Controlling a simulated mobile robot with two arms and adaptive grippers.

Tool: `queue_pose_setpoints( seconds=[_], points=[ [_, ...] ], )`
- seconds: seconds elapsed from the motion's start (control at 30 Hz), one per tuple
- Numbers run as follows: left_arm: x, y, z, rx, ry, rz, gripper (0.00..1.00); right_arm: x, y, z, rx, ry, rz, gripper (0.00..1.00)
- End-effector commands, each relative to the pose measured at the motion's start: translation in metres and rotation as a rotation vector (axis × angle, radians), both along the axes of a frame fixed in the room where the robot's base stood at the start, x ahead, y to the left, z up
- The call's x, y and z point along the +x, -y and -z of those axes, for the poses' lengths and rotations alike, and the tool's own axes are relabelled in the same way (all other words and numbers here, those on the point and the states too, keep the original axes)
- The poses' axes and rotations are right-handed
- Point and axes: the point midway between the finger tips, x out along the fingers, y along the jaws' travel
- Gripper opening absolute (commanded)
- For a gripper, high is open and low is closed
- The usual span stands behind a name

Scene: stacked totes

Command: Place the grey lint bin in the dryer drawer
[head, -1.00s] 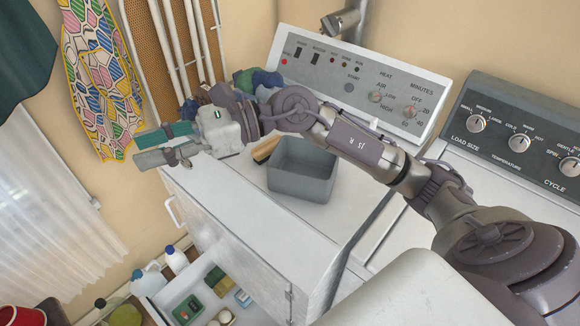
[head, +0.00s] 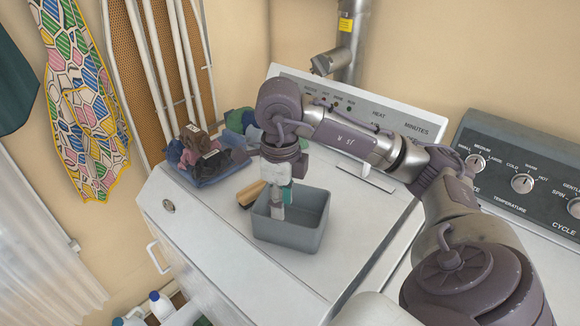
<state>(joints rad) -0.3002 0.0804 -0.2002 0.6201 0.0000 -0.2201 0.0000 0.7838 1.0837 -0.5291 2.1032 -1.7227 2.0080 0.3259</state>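The grey lint bin (head: 290,238) stands upright on the white dryer's top (head: 225,255). My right gripper (head: 280,205) points down at the bin's left part, its fingertips at or inside the opening. The fingers are seen nearly edge-on, so I cannot tell whether they are apart or touching the bin wall. The dryer drawer is hardly in view; only bottles at the bottom edge show where it was seen earlier. My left gripper is not in view.
A blue tray (head: 215,177) of crumpled cloths stands at the dryer top's back left. A wooden-handled brush (head: 250,193) lies beside the bin. The washer's control panel (head: 515,180) is at the right. The dryer top's front left is clear.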

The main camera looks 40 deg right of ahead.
Motion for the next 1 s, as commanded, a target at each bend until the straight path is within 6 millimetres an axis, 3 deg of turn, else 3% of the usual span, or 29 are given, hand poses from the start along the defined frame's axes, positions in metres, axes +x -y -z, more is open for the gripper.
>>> queue_pose_setpoints(
  seconds=[0.07,0.43,0.7,1.0],
  points=[
    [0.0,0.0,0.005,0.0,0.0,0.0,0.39,-0.001,-0.001,0.019,0.003,-0.006,0.0,0.35],
    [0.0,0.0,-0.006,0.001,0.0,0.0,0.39,0.0,0.0,0.049,0.003,-0.004,-0.002,0.35],
    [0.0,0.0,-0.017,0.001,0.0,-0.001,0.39,0.001,0.001,0.087,0.001,-0.002,-0.002,0.35],
    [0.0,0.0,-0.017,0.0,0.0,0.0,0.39,0.002,0.001,0.093,0.001,0.003,-0.002,0.34]
  ],
)
